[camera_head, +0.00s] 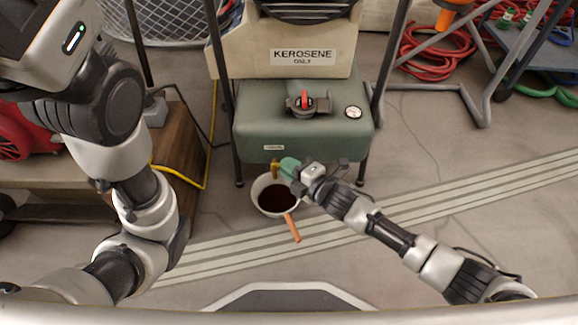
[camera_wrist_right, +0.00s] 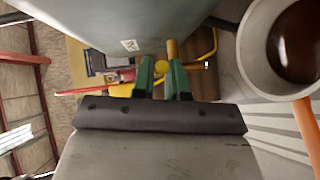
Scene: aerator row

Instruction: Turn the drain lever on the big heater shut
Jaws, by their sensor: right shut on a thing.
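A brass drain tap (camera_head: 275,168) sticks out low at the tank's front. My right gripper (camera_head: 286,168) is at this tap, its green fingers beside it. In the right wrist view the fingers (camera_wrist_right: 163,78) close around a small yellow lever end (camera_wrist_right: 158,68), with the brass tap body (camera_wrist_right: 172,48) just beyond. The fingers partly hide the lever, so its exact angle is hard to tell. My left arm comes in from the left, with its fingertips out of the picture.
A white pan (camera_head: 262,190) with dark liquid and an orange handle (camera_head: 292,228) stands on the floor below the tap. A red cap (camera_head: 305,101) and a round gauge (camera_head: 353,112) are on the tank top. A wooden bench (camera_head: 175,150) and yellow cable (camera_head: 185,178) lie left.

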